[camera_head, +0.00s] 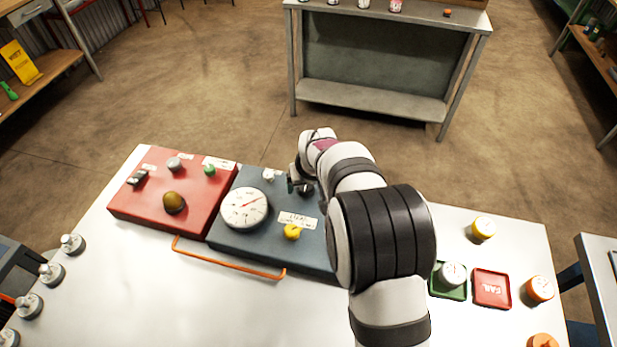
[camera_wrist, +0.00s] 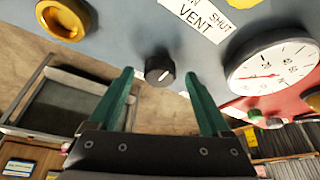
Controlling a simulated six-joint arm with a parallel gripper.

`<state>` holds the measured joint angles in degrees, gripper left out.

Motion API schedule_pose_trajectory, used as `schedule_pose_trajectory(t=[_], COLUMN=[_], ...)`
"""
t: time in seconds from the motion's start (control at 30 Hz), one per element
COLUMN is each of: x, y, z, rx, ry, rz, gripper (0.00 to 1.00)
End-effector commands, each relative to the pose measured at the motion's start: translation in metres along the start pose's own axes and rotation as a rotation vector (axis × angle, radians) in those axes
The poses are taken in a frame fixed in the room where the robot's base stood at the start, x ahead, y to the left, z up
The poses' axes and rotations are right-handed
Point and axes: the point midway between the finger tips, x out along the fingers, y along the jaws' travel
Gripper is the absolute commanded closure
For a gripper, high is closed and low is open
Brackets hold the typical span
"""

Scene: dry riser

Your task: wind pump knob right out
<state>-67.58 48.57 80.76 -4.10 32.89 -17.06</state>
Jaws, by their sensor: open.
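A small black knob (camera_wrist: 159,70) with a pale pointer line stands on the blue-grey panel (camera_wrist: 120,30) in the wrist view. I cannot read a label that names it as the pump knob. My gripper (camera_wrist: 158,74) is open, with one green finger on each side of the knob and a gap to both. Whether the fingertips reach down past its top is hard to tell. In the head view my gripper (camera_head: 298,187) is over the back part of the panel, and my arm hides the panel's right side.
A white gauge (camera_head: 245,208) and a yellow knob (camera_head: 292,232) are on the same panel. A brass ring fitting (camera_wrist: 63,19) is near the knob. A red panel (camera_head: 140,205) adjoins at left. An orange handle (camera_head: 230,262) runs along the front. Green and red trays (camera_head: 491,303) stand at right.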

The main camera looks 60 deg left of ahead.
Motion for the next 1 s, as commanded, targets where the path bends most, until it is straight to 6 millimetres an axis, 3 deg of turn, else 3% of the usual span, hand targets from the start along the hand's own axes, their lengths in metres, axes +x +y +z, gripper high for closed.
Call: schedule_pose_trajectory(t=[0.3, 0.5, 0.67, 1.0], x=[-0.094, -0.139, -0.151, -0.151], y=[0.0, 0.0, 0.0, 0.0], z=[-0.001, -0.001, 0.0, 0.0], rx=[0.0, -0.001, -0.001, -0.001], ry=[0.006, 0.004, 0.002, 0.001], rz=[0.001, 0.001, 0.001, 0.0], gripper=[0.18, 0.18, 0.18, 0.18])
